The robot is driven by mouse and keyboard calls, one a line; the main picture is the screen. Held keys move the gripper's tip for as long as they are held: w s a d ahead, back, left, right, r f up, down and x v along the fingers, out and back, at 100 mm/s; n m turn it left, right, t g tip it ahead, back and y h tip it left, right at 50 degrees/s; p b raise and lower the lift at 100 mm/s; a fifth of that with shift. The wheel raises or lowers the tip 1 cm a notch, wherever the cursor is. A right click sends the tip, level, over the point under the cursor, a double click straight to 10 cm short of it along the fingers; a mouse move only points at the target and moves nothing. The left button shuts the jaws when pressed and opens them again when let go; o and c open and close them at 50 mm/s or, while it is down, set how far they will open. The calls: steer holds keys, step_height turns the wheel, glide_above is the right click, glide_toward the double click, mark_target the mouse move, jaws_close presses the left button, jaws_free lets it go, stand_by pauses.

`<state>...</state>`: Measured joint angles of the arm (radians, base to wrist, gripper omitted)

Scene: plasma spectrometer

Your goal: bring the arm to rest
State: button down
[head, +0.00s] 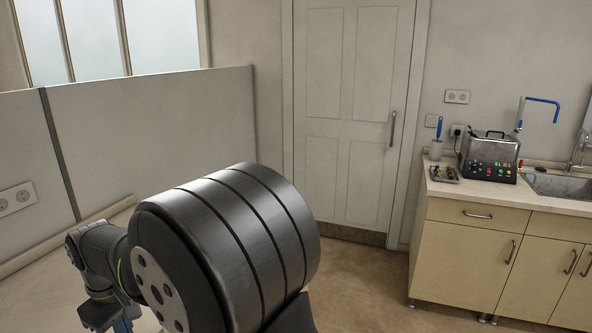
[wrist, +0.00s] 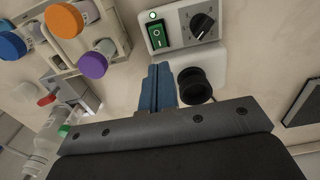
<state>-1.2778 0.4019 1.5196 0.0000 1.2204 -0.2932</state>
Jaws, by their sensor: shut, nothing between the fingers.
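My gripper (wrist: 158,88) shows in the wrist view with its two blue fingers pressed together and nothing between them. The fingertips are over or beside a white device (wrist: 200,60) with a lit green rocker switch and a black knob; the gap between them is hard to judge. The device's black round cup (wrist: 195,86) is just right of the fingers.
In the wrist view, a rack (wrist: 112,25) with orange-, purple- and blue-capped tubes stands upper left, and a bottle (wrist: 45,145) lower left. A dark flat object (wrist: 305,100) lies at right. The head view shows a partition (head: 150,125), a closed door (head: 345,110) and a counter (head: 500,195).

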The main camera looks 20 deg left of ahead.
steer(key=d+r+y, duration=0.1)
steer(key=d+r, duration=0.3)
steer(key=r, duration=0.5)
steer(key=shift+r+y, duration=0.35)
steer(key=shift+y, duration=0.05)
